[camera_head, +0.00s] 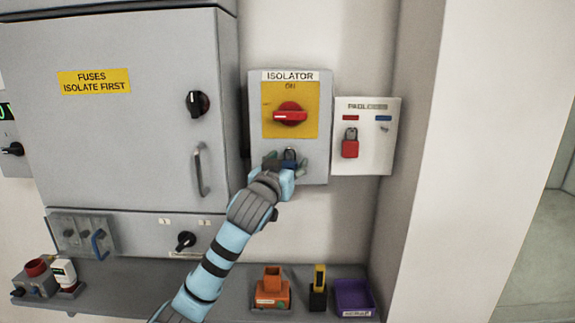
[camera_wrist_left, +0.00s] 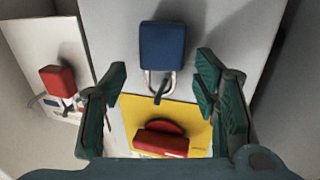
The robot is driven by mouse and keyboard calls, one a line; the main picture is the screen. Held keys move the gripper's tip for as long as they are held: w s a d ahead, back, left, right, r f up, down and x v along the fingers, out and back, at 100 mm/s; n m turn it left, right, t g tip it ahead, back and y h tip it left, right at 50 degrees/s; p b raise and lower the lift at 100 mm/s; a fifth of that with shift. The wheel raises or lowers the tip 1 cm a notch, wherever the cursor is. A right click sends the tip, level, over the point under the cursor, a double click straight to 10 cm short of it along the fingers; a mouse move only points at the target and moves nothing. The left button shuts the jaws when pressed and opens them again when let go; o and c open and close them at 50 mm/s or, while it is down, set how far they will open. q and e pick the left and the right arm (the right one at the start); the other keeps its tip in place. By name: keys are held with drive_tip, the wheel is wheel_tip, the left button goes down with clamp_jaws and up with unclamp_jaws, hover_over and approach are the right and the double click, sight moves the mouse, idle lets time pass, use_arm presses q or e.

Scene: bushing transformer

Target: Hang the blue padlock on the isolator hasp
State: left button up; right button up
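The blue padlock (camera_head: 289,155) is at the lower part of the isolator box (camera_head: 318,150), below the red rotary handle (camera_head: 290,115). In the left wrist view, which looks inverted, the padlock (camera_wrist_left: 162,46) has its shackle around a small dark hasp piece (camera_wrist_left: 159,91). The padlock looks unsupported by the fingers. My left gripper (camera_head: 286,164) is in front of the box. Its fingers (camera_wrist_left: 161,88) are spread wide in the wrist view, one each side of the shackle with gaps between. My right gripper is not in view.
A padlock board (camera_head: 378,150) right of the isolator holds a red padlock (camera_head: 350,145); the peg under its blue label is bare. A grey fuse cabinet (camera_head: 130,130) with a handle stands left. The shelf (camera_head: 225,290) below carries an orange holder (camera_head: 271,289) and purple tray (camera_head: 354,298).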

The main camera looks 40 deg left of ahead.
use_arm(q)
drive_tip(key=v, duration=1.2)
